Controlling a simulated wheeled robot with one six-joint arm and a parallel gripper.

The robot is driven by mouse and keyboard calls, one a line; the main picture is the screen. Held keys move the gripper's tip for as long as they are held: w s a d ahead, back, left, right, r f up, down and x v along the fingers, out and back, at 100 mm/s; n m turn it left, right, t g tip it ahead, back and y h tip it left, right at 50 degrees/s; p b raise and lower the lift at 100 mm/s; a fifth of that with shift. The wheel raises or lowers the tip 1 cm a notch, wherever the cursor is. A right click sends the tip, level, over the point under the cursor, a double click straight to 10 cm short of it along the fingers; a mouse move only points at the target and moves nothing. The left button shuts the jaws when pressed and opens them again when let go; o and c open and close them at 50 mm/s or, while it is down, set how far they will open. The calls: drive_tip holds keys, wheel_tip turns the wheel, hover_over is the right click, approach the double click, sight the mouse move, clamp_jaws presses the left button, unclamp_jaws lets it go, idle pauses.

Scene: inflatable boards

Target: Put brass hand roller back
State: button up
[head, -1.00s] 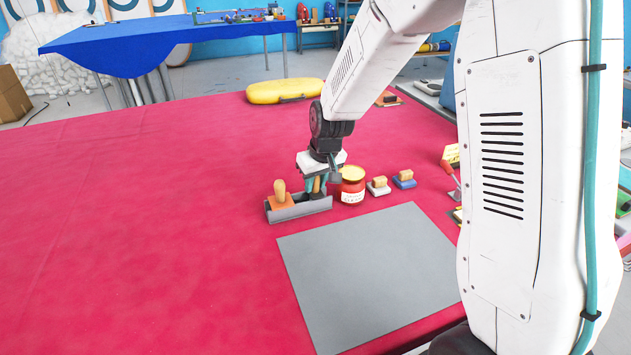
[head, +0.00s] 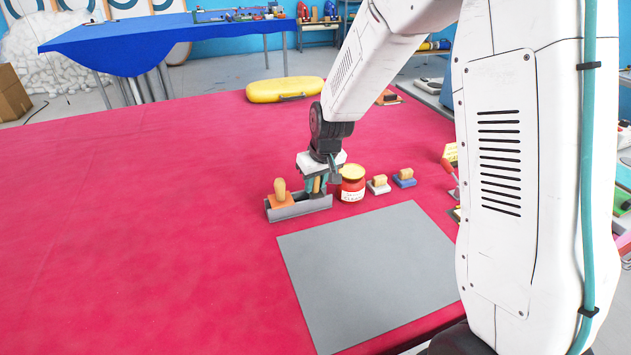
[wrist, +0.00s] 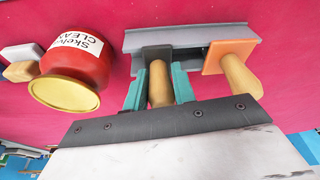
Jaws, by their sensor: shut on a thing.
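My gripper (head: 316,186) points down at the right end of a grey open tray (head: 302,208) on the red table. In the wrist view its teal fingers (wrist: 159,88) are shut on the wooden handle of a tool (wrist: 160,83), which I take to be the hand roller. A dark grey part shows at the handle's base; no brass surface is visible. The tool stands at the grey tray (wrist: 185,38), and I cannot tell whether it rests on the tray floor. An orange tool with a wooden handle (head: 280,194) stands in the tray's left end.
A red jar with a yellow lid (head: 352,184) stands close right of my gripper. Two small wooden-handled blocks, one white (head: 378,185) and one blue (head: 404,178), stand farther right. A grey mat (head: 370,275) lies in front. A yellow case (head: 283,91) lies behind. The table's left is clear.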

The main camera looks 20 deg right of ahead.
idle(0.3)
drive_tip(key=o, duration=1.4)
drive_tip(key=shift+r, duration=0.15)
drive_tip(key=shift+r, duration=2.85)
drive_tip(key=s+d+r, duration=0.1)
drive_tip(key=s+r, duration=0.3)
drive_tip(key=s, duration=0.7)
drive_tip(key=s+d+r+m+g, duration=0.1)
drive_tip(key=s+r, duration=0.4)
drive_tip(key=s, duration=0.7)
drive_tip(key=s+d+r+m, duration=0.1)
drive_tip(key=s+r, duration=0.3)
drive_tip(key=s, duration=0.7)
drive_tip(key=shift+s+r+g+h, duration=0.2)
drive_tip(key=shift+r+g+h, duration=0.05)
drive_tip(key=shift+g+h, duration=0.15)
